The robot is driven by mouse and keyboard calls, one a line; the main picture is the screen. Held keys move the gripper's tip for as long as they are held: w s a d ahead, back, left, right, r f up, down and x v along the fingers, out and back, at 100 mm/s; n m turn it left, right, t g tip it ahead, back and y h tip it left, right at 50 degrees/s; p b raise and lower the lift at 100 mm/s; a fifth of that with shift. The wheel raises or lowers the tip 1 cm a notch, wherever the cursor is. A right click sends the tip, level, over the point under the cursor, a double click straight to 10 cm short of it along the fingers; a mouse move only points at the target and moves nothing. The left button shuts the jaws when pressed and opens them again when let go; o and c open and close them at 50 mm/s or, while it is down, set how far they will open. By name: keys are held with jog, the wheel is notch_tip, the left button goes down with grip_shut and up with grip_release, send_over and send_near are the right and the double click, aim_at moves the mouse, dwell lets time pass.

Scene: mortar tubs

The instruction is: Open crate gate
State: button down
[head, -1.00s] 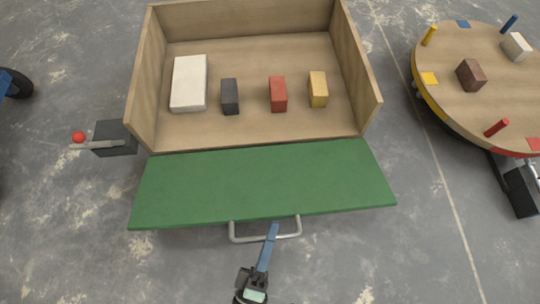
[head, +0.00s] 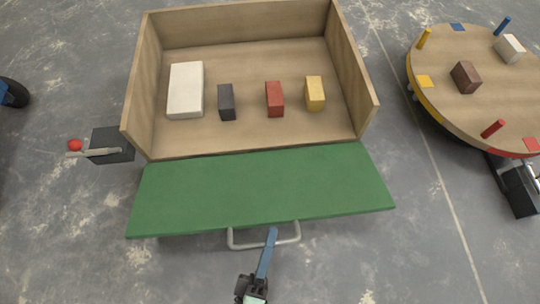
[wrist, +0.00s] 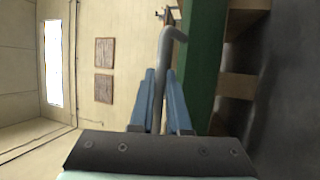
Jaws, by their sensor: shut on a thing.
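The wooden crate (head: 143,85) stands open at the front. Its green gate (head: 262,187) is swung down, with its broad face up and its back edge along the crate's front. A grey bar handle (head: 237,245) sticks out from the gate's front edge. My gripper (head: 268,240) is at this handle, and its blue fingers are closed around the bar. In the wrist view the handle bar (wrist: 163,75) runs between the blue fingers (wrist: 160,100), beside the green gate (wrist: 205,60).
Inside the crate are a white block (head: 186,90), a dark block (head: 226,101), a red block (head: 274,98) and a yellow block (head: 315,93). A dark box with a red-knobbed lever (head: 100,150) stands left. A round wooden turntable (head: 500,95) stands right. Floor in front is clear.

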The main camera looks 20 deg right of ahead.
jog(key=shift+w, duration=0.1)
jog(key=c, duration=0.9)
grip_release()
jog(key=shift+f, duration=0.1)
